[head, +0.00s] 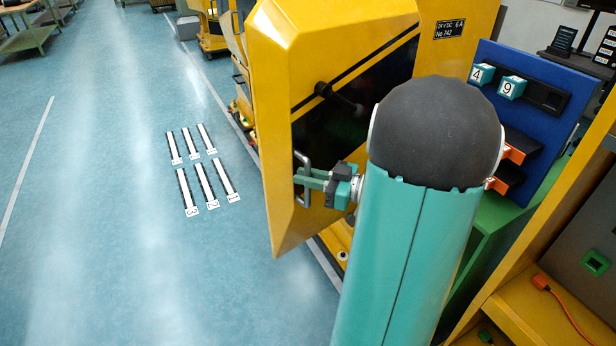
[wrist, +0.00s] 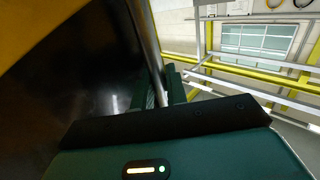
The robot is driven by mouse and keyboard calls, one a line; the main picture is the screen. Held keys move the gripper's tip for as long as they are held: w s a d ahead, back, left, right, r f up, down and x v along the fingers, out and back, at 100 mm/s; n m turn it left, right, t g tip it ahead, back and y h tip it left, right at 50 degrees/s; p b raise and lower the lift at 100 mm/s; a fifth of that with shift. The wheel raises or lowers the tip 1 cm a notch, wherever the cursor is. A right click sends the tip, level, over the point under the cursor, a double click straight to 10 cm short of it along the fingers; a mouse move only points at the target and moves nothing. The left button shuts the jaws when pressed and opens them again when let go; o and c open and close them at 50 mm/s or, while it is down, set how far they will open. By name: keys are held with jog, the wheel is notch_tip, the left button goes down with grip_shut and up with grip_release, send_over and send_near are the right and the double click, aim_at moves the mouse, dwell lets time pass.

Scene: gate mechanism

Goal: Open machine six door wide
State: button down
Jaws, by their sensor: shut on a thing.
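The machine door (head: 290,60) is a yellow panel with a dark window, near the middle of the head view. It seems to stand at an angle out from the yellow machine body (head: 462,14), but my arm hides much of the join. A grey metal handle (head: 303,160) is on the door's left part. My gripper (head: 308,181) is shut on this handle, with its teal fingers across the bar. In the wrist view the handle bar (wrist: 145,38) runs down to my gripper's fingers (wrist: 165,88), beside the dark window (wrist: 95,75).
A blue panel (head: 530,75) with numbered teal blocks and orange parts stands to the right. Numbered white strips (head: 205,180) lie on the floor left of the door. The blue floor (head: 100,240) there is otherwise clear. A green table (head: 30,35) is at far left.

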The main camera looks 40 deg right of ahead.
jog(key=shift+w, duration=0.1)
jog(key=shift+w, duration=0.1)
jog(key=c, duration=1.8)
grip_release()
jog(key=shift+o, duration=0.2)
jog(key=v, duration=1.3)
jog(key=shift+s+d, duration=0.2)
jog(key=shift+s, duration=0.15)
jog(key=shift+f, duration=0.1)
